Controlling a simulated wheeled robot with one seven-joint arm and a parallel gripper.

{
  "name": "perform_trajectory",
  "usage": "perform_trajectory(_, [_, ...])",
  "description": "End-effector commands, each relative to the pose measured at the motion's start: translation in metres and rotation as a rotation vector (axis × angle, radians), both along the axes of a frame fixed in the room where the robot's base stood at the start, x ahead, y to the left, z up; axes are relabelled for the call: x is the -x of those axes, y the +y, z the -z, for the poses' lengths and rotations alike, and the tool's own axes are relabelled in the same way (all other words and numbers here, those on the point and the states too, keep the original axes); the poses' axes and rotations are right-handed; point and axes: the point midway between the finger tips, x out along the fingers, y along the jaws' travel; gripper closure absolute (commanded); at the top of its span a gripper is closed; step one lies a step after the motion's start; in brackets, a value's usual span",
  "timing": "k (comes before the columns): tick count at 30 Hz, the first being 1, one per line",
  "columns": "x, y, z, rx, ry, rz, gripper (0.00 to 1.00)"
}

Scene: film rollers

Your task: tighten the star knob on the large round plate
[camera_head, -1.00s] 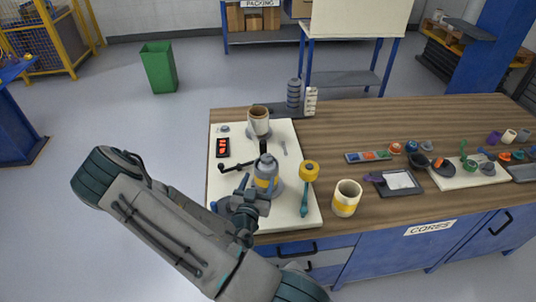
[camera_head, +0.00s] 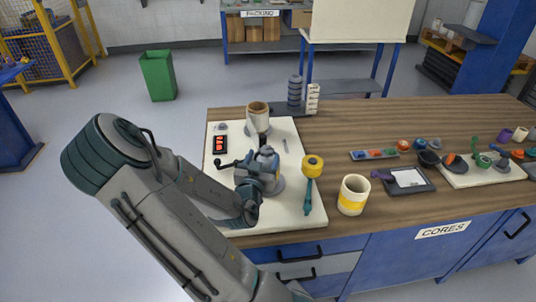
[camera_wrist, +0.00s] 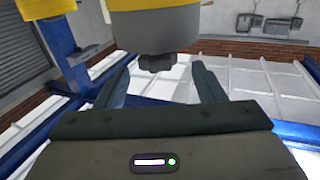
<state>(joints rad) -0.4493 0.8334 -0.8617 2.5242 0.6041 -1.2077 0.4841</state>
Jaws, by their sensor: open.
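The star knob (camera_wrist: 157,63) is small, dark and lobed. It sits on the end of a grey cylinder with a yellow band, which appears upside down in the wrist view. My gripper (camera_wrist: 161,78) is open, with one finger on each side of the knob in the wrist view and no visible contact. In the head view my gripper (camera_head: 250,170) is beside the unit's left side, and its fingertips are hard to make out.
A yellow-topped teal tool (camera_head: 311,180) is just right of the plate. A cream cup with a yellow band (camera_head: 353,194) is farther right. A cream roller (camera_head: 258,117) stands behind, and a black box with red marks (camera_head: 220,145) is at left. Bare wood (camera_head: 350,125) lies behind right.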

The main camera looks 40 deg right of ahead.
Motion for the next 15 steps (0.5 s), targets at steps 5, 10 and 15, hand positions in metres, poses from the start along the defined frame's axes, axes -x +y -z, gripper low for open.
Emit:
perform_trajectory(5, [-0.003, -0.007, 0.005, -0.001, -0.003, 0.0, 0.37])
perform_trajectory(10, [-0.017, -0.028, -0.002, 0.002, 0.003, 0.003, 0.37])
perform_trajectory(15, [-0.031, -0.045, -0.001, 0.0, 0.002, 0.002, 0.37])
